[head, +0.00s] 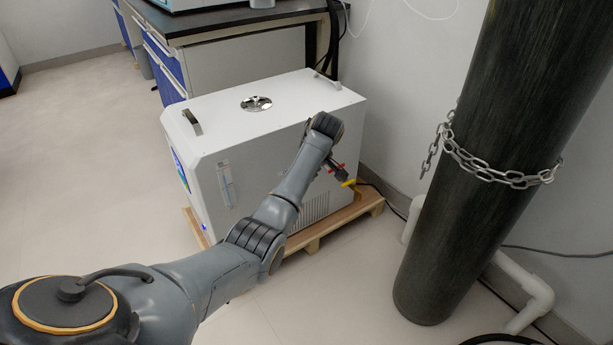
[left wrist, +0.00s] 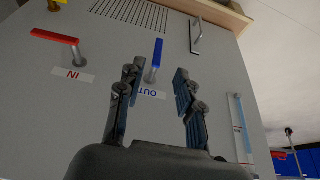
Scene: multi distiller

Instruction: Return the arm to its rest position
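My left arm (head: 275,210) reaches out from the lower left to the side of a white chiller box (head: 265,125). A red handle (left wrist: 55,38) marked IN is to the left. My right gripper is in neither view.
The box stands on a wooden pallet (head: 318,232). A dark gas cylinder (head: 480,150) with a chain (head: 500,172) stands to the right, near white pipes (head: 525,285). A bench (head: 225,25) is behind. The floor at left (head: 80,150) is clear.

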